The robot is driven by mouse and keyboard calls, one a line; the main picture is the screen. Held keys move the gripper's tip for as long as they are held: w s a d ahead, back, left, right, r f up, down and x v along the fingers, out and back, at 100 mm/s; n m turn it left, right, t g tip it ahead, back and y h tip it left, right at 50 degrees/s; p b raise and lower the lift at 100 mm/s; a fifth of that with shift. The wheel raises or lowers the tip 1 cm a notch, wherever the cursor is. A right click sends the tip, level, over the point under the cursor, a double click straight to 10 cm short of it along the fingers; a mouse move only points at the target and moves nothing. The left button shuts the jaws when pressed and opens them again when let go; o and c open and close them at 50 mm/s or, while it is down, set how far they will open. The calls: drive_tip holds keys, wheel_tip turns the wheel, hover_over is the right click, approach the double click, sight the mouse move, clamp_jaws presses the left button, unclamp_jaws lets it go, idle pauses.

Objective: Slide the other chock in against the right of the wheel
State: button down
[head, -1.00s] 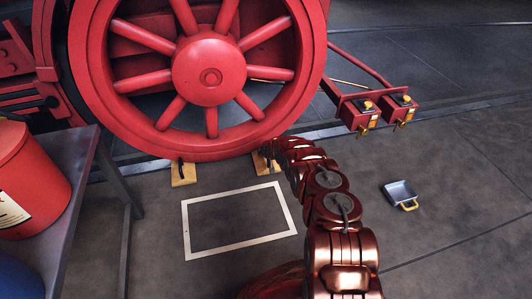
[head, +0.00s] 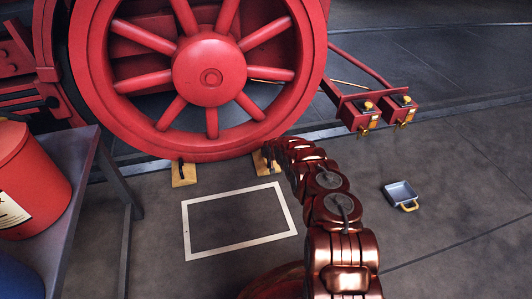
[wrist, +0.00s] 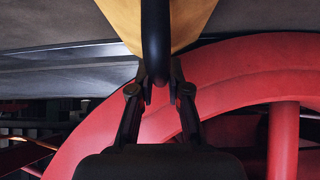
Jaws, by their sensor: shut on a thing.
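The big red spoked wheel (head: 210,72) stands on the rail. A yellow chock (head: 183,174) with a dark handle sits at the lower left of the wheel. The other yellow chock (head: 260,164) is at the lower right of the wheel, partly hidden behind my arm. In the wrist view, my gripper (wrist: 159,82) is shut on the black handle (wrist: 155,40) of this yellow chock (wrist: 195,22). The red wheel (wrist: 235,85) shows close beside it. I cannot tell whether the chock touches the wheel.
A white-outlined rectangle (head: 187,232) lies on the open floor in front of the wheel. A bench (head: 70,190) with a red drum (head: 30,185) is at the left. Red brackets (head: 372,106) jut out right of the wheel.

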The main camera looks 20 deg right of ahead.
idle(0.9)
drive_tip(key=c, duration=1.1)
unclamp_jaws()
drive_tip(key=shift+o, duration=0.2)
drive_tip(key=o, duration=0.7)
drive_tip(key=shift+c, duration=0.2)
drive_tip(key=s+r+p, duration=0.1)
drive_tip(key=r+p, duration=0.2)
drive_tip(key=s+r+p, duration=0.1)
drive_tip(key=r+p, duration=0.2)
drive_tip(key=s+r+p, duration=0.2)
drive_tip(key=r+p, duration=0.1)
drive_tip(key=shift+a+r, duration=0.1)
drive_tip(key=shift+a, duration=0.25)
